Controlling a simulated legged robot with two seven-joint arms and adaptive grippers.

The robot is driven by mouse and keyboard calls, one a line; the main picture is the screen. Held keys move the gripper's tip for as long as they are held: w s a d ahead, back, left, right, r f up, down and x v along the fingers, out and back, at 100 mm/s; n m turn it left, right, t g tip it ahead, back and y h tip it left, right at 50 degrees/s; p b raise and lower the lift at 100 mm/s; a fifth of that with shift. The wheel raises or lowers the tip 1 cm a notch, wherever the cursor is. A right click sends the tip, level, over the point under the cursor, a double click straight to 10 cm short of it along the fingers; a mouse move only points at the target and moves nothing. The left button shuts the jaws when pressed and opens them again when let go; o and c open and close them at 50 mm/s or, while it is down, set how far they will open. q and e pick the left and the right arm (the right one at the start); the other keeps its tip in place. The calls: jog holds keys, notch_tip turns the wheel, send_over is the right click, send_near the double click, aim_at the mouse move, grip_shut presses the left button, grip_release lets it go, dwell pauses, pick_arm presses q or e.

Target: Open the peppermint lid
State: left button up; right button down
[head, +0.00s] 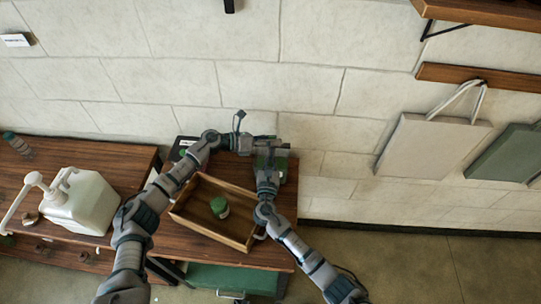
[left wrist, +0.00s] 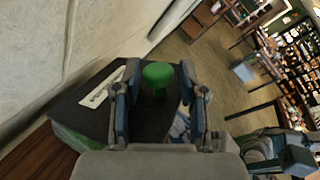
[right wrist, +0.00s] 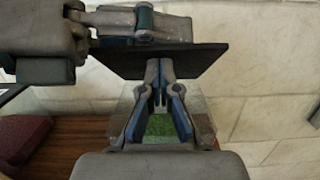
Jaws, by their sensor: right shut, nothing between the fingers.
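In the left wrist view a black lid (left wrist: 105,108) carries a white label, whose text I cannot read, and a green knob (left wrist: 158,76). My left gripper (left wrist: 160,88) has its fingers spread on either side of the knob; a gap shows on the right side. In the right wrist view the black lid (right wrist: 155,62) shows tilted, with a clear container (right wrist: 195,108) with green contents below it. My right gripper (right wrist: 159,66) is shut and empty, its fingertips at the lid's lower edge; contact is unclear. In the head view both grippers, left (head: 248,146) and right (head: 268,152), meet at the table's back.
A white pump jug (head: 85,203) stands on the left table. Another black-topped box (head: 183,147) is at the back. The stone wall (head: 350,100) is close behind.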

pick_arm(q)
jog(key=shift+s+d+f, duration=0.1)
jog(key=shift+s+f, duration=0.15)
jog(key=shift+f, duration=0.05)
pick_arm(e)
jog(key=shift+w+r, duration=0.15)
jog(key=shift+r, duration=0.15)
